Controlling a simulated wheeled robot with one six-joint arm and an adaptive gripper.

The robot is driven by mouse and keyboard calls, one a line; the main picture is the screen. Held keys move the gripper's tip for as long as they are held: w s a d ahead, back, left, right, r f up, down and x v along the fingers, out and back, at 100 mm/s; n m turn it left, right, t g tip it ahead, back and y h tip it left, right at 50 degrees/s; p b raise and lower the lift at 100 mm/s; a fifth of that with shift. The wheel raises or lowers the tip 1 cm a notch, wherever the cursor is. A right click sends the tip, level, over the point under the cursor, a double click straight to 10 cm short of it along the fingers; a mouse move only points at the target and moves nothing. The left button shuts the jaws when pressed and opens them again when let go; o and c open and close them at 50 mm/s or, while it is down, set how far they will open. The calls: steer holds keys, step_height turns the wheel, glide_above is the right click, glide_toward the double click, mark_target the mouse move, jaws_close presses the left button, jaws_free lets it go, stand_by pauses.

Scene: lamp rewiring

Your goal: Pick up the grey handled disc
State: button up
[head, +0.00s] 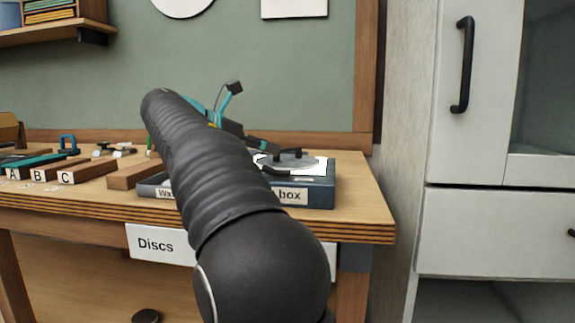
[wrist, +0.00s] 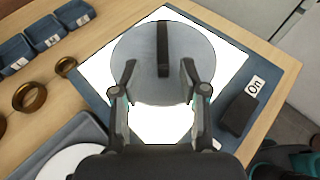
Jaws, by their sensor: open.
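The grey handled disc (wrist: 190,48) lies flat on the bright white top of the light box (wrist: 268,95). A dark bar handle (wrist: 163,45) stands up across its middle. In the head view the disc (head: 305,163) sits on the blue box at the table's right end, partly hidden by my arm and gripper. My gripper (wrist: 158,76) is open and empty, above the near part of the disc. Its fingertips are on either side of the handle's line, apart from the handle, which lies mostly beyond them.
A black block (wrist: 238,114) sits beside an "On" label on the box's right rim. Brass rings (wrist: 30,97) and small blue trays (wrist: 45,33) are at left. A tray with a white disc (wrist: 68,160) is at lower left. A cabinet (head: 470,120) stands right of the table.

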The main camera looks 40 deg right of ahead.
mark_target(288, 156)
steer(key=shift+s+r+b+x, duration=0.1)
steer(key=shift+r+b+x, duration=0.1)
steer(key=shift+x, duration=0.7)
steer(key=shift+s+r+b+x, duration=0.1)
steer(key=shift+b+x, duration=0.15)
steer(key=shift+x, duration=0.65)
steer(key=shift+s+r+b+x, duration=0.1)
steer(key=shift+r+b+x, duration=0.1)
steer(key=shift+x, duration=0.7)
steer(key=shift+w+d, duration=0.1)
steer(key=shift+d, duration=0.05)
jaws_close()
